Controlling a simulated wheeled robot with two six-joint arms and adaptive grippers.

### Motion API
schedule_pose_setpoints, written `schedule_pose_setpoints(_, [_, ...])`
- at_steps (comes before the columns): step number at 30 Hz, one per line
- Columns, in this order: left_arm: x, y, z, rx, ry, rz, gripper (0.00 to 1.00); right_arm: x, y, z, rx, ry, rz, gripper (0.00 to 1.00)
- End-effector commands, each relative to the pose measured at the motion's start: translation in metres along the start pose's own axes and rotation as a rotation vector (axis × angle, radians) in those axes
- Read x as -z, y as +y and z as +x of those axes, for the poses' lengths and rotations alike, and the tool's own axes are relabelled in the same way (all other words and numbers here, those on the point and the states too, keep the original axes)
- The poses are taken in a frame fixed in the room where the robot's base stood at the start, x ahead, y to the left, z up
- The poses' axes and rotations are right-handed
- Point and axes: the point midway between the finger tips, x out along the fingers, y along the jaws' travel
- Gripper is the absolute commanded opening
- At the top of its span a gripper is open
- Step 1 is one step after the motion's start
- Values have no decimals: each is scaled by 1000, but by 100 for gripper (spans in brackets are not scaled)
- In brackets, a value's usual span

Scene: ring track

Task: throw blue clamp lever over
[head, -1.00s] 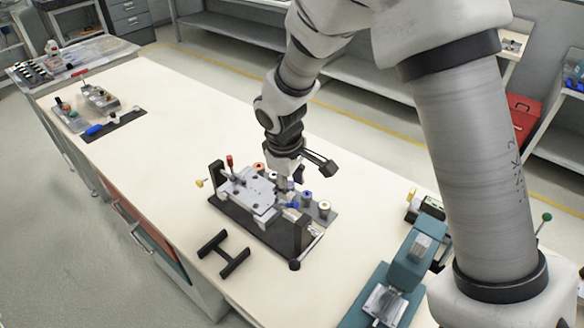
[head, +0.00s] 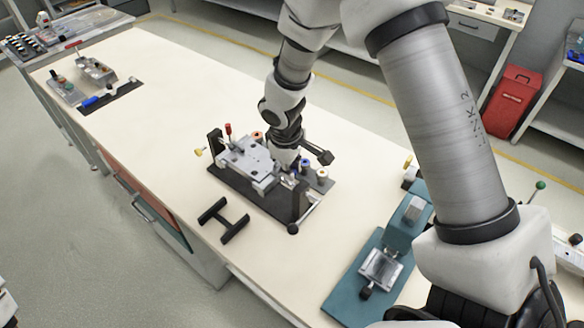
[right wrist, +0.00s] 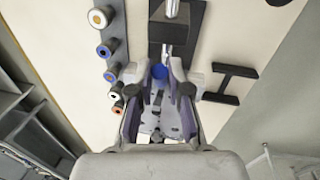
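The clamp fixture, a grey plate (head: 246,158) on a dark base (head: 233,184), stands on the bench. My right gripper (head: 286,172) is low over its right end, pointing down. In the right wrist view my right gripper (right wrist: 159,76) has its two fingers apart, with a round blue lever end (right wrist: 158,71) between their tips. Gaps seem to show on both sides, so I see no firm grip. In the head view the gripper largely hides the blue lever. My left gripper is not in view.
Spools (head: 321,175) stand along the fixture's far side. A red-tipped lever (head: 228,129) and a yellow knob (head: 199,153) are at its left. A black H-shaped piece (head: 224,219) lies in front. A teal device (head: 363,283) stands to the right. The bench's left half is mostly clear.

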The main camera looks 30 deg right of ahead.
Motion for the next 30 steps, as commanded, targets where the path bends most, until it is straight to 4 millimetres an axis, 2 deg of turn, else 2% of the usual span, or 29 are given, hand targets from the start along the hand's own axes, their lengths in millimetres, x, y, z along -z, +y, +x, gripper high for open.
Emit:
schedule_pose_setpoints(5, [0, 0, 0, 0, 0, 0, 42, -1, -1, 1, 2, -6, -1, 0])
schedule_pose_setpoints(13, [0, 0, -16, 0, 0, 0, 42, 0, 0, -3, 6, -43, -7, 0])
schedule_pose_setpoints(24, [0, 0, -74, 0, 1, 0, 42, 10, 3, -13, 27, -232, -40, 0])
schedule_pose_setpoints(30, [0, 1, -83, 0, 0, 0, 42, 18, 3, -12, 44, -379, -63, 0])
